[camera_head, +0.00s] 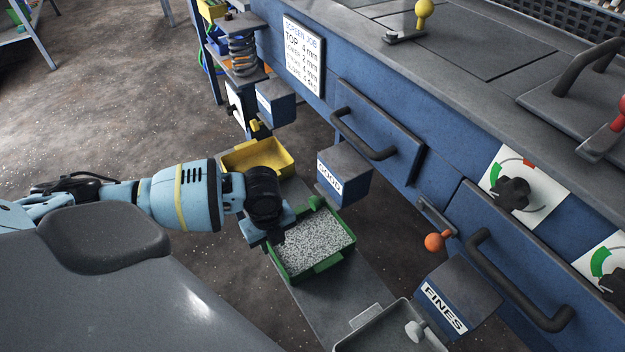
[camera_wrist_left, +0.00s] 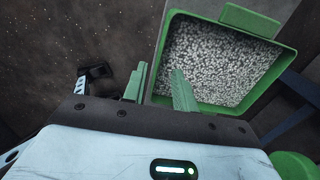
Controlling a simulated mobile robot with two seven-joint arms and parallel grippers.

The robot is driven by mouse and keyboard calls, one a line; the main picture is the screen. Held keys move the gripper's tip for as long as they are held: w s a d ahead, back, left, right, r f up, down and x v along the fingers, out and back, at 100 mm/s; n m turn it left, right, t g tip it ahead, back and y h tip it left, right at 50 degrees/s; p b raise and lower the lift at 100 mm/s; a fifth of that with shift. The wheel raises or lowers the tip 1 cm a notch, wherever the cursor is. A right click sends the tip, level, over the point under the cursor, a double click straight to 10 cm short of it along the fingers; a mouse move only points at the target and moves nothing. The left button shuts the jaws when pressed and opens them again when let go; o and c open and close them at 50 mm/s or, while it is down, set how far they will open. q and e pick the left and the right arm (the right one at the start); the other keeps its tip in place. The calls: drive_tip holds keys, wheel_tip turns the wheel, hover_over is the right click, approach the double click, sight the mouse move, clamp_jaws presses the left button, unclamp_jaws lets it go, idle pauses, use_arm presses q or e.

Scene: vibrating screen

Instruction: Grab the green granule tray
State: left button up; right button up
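The green granule tray (camera_head: 327,265) is full of grey-white granules and sits on a grey shelf below the blue machine. It fills the upper right of the left wrist view (camera_wrist_left: 262,88). My left gripper (camera_head: 275,238) reaches down at the tray's left rim in the head view, its fingertips partly hidden. In the left wrist view its two fingers (camera_wrist_left: 160,88) look greenish and stand apart. One is outside the tray's near wall, the other over the granules; whether they touch the wall is unclear. My right gripper is out of view.
A yellow tray (camera_head: 285,170) stands behind the green one, and a grey tray (camera_head: 370,342) stands in front. The GOOD chute (camera_head: 345,172) overhangs the right side, close to the green tray. The FINES chute (camera_head: 455,295) is nearer. Open floor lies left.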

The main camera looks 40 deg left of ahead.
sight(276, 258)
use_arm(q)
drive_tip(key=shift+f+b, duration=0.35)
drive_tip(key=shift+f, duration=0.95)
drive_tip(key=f, duration=0.1)
drive_tip(key=f+b, duration=0.1)
drive_tip(key=f, duration=0.2)
drive_tip(key=shift+s+d+f+b, duration=0.2)
drive_tip(key=shift+s+d+b, duration=0.05)
drive_tip(key=shift+d+b, duration=0.1)
drive_tip(key=shift+f, duration=0.3)
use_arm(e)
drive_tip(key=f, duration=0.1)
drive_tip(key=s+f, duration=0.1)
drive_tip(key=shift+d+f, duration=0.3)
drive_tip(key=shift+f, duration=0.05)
use_arm(q)
drive_tip(key=shift+c, duration=0.2)
clamp_jaws()
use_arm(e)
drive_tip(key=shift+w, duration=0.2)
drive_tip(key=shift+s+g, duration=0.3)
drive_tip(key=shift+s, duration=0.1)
use_arm(q)
drive_tip(key=shift+w+r, duration=0.1)
drive_tip(key=shift+w, duration=0.05)
